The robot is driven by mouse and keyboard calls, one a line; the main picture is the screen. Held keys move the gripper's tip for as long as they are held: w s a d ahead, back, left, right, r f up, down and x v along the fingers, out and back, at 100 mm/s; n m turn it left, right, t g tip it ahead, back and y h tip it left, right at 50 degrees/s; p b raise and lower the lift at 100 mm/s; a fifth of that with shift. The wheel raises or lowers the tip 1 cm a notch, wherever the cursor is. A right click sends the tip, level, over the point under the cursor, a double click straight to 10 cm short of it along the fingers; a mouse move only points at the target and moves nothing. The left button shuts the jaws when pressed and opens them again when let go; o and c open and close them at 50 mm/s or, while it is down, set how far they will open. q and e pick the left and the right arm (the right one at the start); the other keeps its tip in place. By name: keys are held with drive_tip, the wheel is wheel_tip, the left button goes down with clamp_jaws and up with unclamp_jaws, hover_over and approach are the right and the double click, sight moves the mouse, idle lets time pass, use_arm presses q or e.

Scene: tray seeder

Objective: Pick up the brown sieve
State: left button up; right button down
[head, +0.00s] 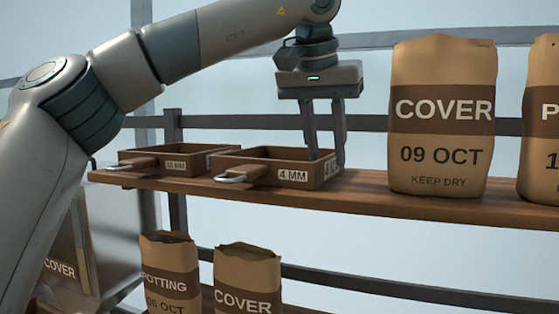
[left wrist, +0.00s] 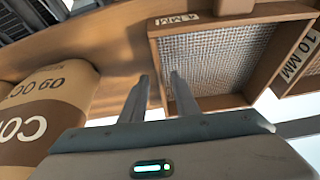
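A brown wooden sieve marked 4 MM (head: 293,176) sits on the upper shelf, its handle toward me. A similar brown sieve marked 10 MM (head: 176,165) stands to its left. My left gripper (head: 325,158) points down at the right wall of the 4 MM sieve. In the left wrist view, my left gripper (left wrist: 158,76) has one finger over the mesh of the 4 MM sieve (left wrist: 215,55) and the other outside its wall. The fingers are apart, with space around the wall. My right gripper is not in view.
A paper COVER sack (head: 440,125) stands on the wooden shelf (head: 365,190) to the right of the gripper, with another sack (head: 541,115) beyond it. A rail (head: 375,124) runs behind. More sacks (head: 247,275) stand below. The shelf between sieve and COVER sack is clear.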

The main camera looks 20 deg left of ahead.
use_arm(q)
drive_tip(key=shift+w+f, duration=0.15)
drive_tip(key=shift+f, duration=0.3)
clamp_jaws()
drive_tip(key=shift+r, duration=0.15)
wheel_tip(320, 180, up, 10)
idle(0.8)
drive_tip(key=shift+f+b, duration=0.2)
drive_tip(key=shift+b, duration=0.1)
